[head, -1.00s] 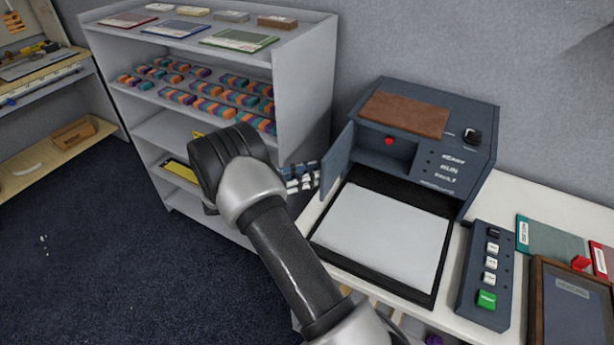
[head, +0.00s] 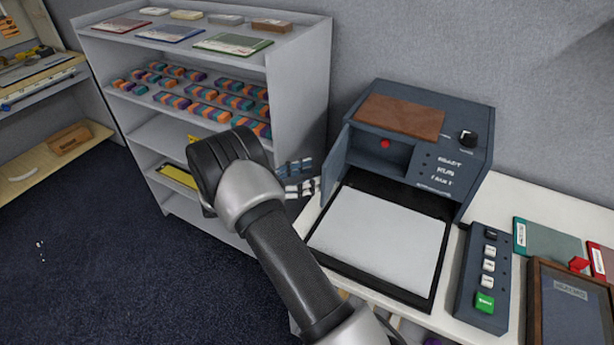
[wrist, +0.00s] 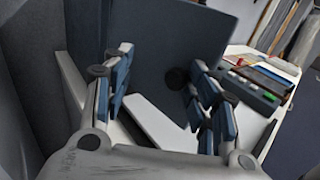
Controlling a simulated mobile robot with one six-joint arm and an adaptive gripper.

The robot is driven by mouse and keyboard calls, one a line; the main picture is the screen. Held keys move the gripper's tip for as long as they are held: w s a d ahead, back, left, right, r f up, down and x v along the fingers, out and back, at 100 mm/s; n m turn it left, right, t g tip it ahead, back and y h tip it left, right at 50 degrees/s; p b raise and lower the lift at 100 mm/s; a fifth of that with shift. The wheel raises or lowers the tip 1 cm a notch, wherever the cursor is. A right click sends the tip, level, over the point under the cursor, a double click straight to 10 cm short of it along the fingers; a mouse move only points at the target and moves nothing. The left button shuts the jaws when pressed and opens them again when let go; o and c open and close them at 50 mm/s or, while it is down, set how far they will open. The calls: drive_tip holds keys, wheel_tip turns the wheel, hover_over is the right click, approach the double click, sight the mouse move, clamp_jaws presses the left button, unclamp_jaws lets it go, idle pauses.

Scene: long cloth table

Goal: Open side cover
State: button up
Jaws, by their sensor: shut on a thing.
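The dark blue-grey machine (head: 465,140) stands at the back of the white table. Its side cover (head: 336,165) stands swung out at the left of the front opening, and a red button shows inside. My gripper (head: 300,178) is at the cover's outer left edge, shut on it. In the wrist view the cover (wrist: 175,45) is a large dark panel reaching down between my fingers (wrist: 163,95). The exact contact of the fingertips is hard to make out there.
A grey shelf unit (head: 302,105) with coloured blocks stands close behind and left of my gripper. A black-framed white tray (head: 375,240) lies before the machine. A button box (head: 482,275) and a brown-framed panel (head: 570,300) are at the right. The floor at left is mostly clear.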

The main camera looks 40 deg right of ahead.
drive_tip(key=v, duration=1.2)
drive_tip(key=shift+r, duration=0.1)
drive_tip(key=s+a+r+m+t+y, duration=0.2)
drive_tip(key=s+r+m+y, duration=0.5)
drive_tip(key=s+r+y, duration=0.5)
drive_tip(key=s+a+r+m+t+y, duration=0.2)
drive_tip(key=s+a+m+t, duration=0.2)
drive_tip(key=s+a, duration=0.2)
drive_tip(key=s+a+r+m+t+y, duration=0.2)
drive_tip(key=s+a, duration=0.4)
drive_tip(key=s, duration=0.4)
drive_tip(key=shift+s+m+t+y, duration=0.3)
drive_tip(key=shift+m+t+y, duration=0.4)
drive_tip(key=shift+m+t, duration=0.2)
drive_tip(key=shift+d, duration=0.1)
drive_tip(key=shift+c, duration=0.8)
